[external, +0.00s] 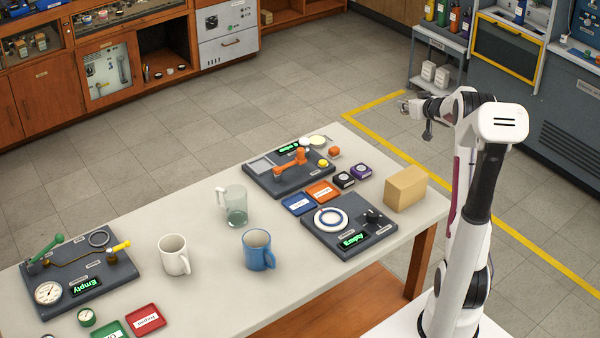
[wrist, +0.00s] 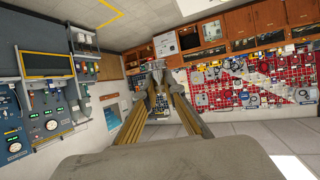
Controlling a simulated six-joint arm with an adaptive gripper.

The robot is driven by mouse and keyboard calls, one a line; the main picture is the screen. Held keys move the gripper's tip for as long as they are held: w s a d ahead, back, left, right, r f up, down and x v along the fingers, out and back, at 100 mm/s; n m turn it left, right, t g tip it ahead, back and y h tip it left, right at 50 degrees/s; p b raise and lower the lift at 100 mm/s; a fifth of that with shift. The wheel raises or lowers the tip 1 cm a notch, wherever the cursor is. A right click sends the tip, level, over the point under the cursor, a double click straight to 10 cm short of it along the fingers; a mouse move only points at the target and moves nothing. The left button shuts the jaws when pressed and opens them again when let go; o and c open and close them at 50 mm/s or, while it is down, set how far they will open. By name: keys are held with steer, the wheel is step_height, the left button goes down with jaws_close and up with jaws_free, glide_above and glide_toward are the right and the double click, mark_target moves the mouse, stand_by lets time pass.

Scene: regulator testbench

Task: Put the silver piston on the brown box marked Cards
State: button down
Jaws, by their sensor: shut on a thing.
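The brown box (external: 405,188) stands upright on the right end of the pale table; no Cards marking is readable on it from here. My gripper (external: 405,104) is raised beyond the table's far right corner, well above and behind the box, pointing left. In the wrist view my gripper (wrist: 158,92) has its two long fingers drawn together at the tips. It is shut on a small grey metallic thing that looks like the silver piston, though its shape is too small and partly hidden to make out. No other piston shows on the table.
Left of the box lie a dark panel with a white and blue ring (external: 331,219), small coloured boxes (external: 322,192) and a panel with an orange lever (external: 290,160). A blue mug (external: 257,250), a white mug (external: 173,254) and a glass mug (external: 236,205) stand mid-table.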

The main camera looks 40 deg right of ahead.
steer(key=s+r, duration=0.3)
steer(key=s, duration=0.3)
steer(key=n+y, duration=0.4)
glide_above(408, 176)
step_height(408, 176, down, 3)
steer(key=shift+a+r+t, duration=0.1)
steer(key=shift+r+t, duration=0.05)
steer(key=shift+t, duration=0.15)
steer(key=shift+f, duration=3.15)
steer(key=shift+f, duration=0.15)
steer(key=shift+f, duration=1.75)
